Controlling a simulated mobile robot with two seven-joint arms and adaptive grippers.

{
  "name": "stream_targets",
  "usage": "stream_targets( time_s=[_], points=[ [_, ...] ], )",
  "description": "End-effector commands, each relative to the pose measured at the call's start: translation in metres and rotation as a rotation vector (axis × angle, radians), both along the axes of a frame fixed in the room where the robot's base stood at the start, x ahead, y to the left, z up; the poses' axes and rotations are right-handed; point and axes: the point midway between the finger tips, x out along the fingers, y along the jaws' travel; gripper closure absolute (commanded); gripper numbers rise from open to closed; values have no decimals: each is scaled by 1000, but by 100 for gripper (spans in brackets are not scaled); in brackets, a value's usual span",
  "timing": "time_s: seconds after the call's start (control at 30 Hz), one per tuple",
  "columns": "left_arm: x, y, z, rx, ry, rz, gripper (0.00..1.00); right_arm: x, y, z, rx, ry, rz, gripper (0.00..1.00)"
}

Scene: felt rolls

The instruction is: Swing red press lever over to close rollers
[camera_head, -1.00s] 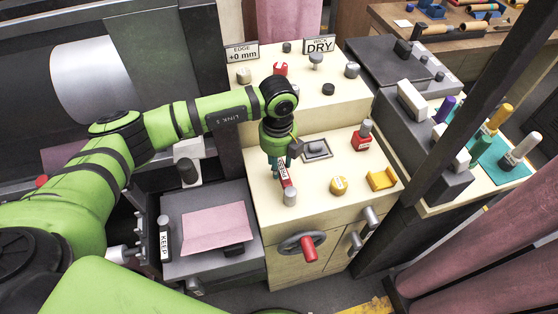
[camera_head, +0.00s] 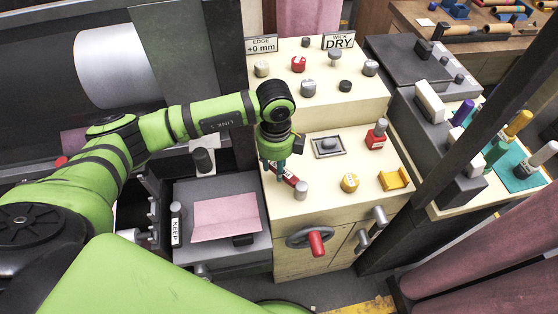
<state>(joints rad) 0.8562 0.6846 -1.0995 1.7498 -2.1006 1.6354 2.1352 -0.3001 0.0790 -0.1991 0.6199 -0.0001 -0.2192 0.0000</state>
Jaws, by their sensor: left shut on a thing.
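The red press lever (camera_head: 289,179) is a short red bar with a white label on the cream cabinet top. Its near end meets a grey round post (camera_head: 301,190), and it slants from there toward the upper left. My left gripper (camera_head: 274,170) points down and is shut on the lever's far end, hiding that end. I cannot make out the rollers that the lever works. My right gripper is not in view.
A red-based knob (camera_head: 376,135), a yellow round knob (camera_head: 349,183) and a yellow cradle (camera_head: 394,179) stand right of the lever. A red-handled wheel (camera_head: 315,241) is on the cabinet front. A grey table with pink felt (camera_head: 226,218) is at left.

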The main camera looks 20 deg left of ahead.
Motion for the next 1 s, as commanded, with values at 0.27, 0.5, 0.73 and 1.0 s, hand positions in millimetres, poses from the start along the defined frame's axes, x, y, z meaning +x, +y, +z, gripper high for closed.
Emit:
stream_targets(
  time_s=[0.27,0.5,0.73,1.0],
  points=[
    [-2,1,0,-1,0,28,100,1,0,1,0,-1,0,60],
    [-2,1,0,0,0,27,100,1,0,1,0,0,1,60],
    [-2,0,0,0,0,26,38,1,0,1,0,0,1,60],
    [-1,0,5,0,-1,25,38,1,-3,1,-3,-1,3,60]
  ],
)
